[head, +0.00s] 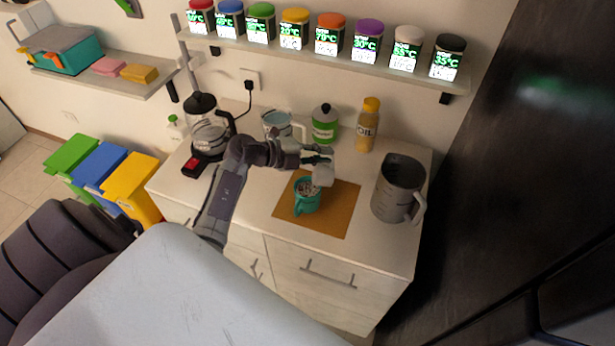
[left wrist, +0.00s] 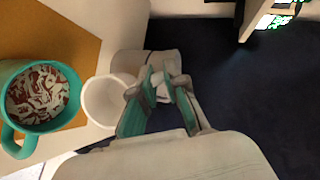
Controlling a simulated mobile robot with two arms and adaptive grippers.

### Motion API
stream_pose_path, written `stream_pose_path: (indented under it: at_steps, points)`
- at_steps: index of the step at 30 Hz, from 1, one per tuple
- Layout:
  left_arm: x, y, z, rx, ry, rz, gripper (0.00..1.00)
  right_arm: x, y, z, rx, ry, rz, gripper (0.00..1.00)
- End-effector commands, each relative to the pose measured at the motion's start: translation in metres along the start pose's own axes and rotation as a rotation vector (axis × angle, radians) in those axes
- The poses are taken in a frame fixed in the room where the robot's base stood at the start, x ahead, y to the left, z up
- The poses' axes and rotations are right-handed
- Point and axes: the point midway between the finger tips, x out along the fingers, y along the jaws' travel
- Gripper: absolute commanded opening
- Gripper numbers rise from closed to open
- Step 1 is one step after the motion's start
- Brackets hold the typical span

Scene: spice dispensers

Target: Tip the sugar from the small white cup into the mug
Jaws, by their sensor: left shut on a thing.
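My left gripper (head: 318,158) is shut on the small white cup (head: 323,176) and holds it up, just right of and above the teal mug's rim. In the left wrist view the fingers (left wrist: 160,86) pinch the cup's side, and the cup (left wrist: 106,101) shows a pale inside; I cannot tell whether sugar is in it. The teal mug (head: 305,202) stands upright on the brown mat. In the left wrist view the mug (left wrist: 38,125) holds whitish flakes over something reddish brown. Cup and mug look apart. My right gripper is not in view.
The brown mat (head: 340,215) lies on the counter. A grey pitcher (head: 398,188) stands right of it. An oil bottle (head: 367,125), a green-labelled jar (head: 325,124) and a kettle (head: 280,124) stand behind; a coffee maker (head: 208,127) is left. A spice shelf (head: 290,50) hangs above.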

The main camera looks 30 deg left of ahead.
Motion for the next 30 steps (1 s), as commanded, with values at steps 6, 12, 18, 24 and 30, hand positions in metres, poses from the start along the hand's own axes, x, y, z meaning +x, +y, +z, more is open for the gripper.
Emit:
stream_pose_path:
  at_steps: [6,12,18,24,30]
  points:
    - [0.013,-0.007,-0.008,0.054,-0.048,0.126,0.0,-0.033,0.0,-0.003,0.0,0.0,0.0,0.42]
    - [0.029,0.003,-0.01,0.129,-0.108,0.278,0.0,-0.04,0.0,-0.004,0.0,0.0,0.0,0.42]
    - [0.039,-0.003,-0.016,0.2,-0.17,0.437,0.0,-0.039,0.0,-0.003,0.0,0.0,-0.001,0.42]
    - [0.057,0.004,-0.021,0.271,-0.239,0.617,0.0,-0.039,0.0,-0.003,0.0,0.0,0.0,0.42]
    - [0.081,0.022,-0.023,0.316,-0.279,0.724,0.0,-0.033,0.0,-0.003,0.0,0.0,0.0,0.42]
